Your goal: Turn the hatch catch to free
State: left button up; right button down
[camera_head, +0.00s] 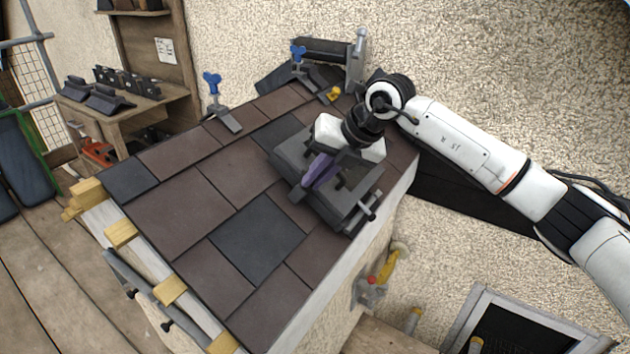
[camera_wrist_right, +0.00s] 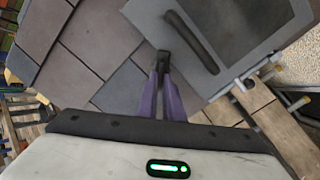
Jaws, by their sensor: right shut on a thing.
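The roof hatch (camera_head: 357,212) is a dark grey raised box with a lid on the tiled roof. In the right wrist view its grey lid (camera_wrist_right: 250,25) carries a dark bar handle (camera_wrist_right: 190,42). My right gripper (camera_head: 315,175) reaches down over the hatch from the right. Its purple fingers (camera_wrist_right: 161,84) are shut on a small dark catch (camera_wrist_right: 163,60) beside the lid's edge. In the head view the catch is hidden by the gripper, and how far it is turned cannot be told. My left gripper is out of view.
Brown and dark slates (camera_head: 258,238) cover the slope around the hatch. A blue-handled clamp (camera_head: 212,84) and another (camera_head: 298,55) stand along the upper edge. A wooden bench (camera_head: 150,112) holds dark ridge pieces at the left. Plaster wall stands behind.

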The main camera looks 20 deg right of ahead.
jog(key=shift+w+d+n+b, duration=0.15)
jog(key=shift+n+b, duration=0.55)
jog(key=shift+n, duration=1.85)
jog(key=shift+s+d+n+b, duration=0.15)
jog(key=shift+n+b, duration=0.55)
jog(key=shift+n, duration=1.85)
jog(key=shift+w, duration=0.1)
jog(key=c, duration=1.9)
grip_release()
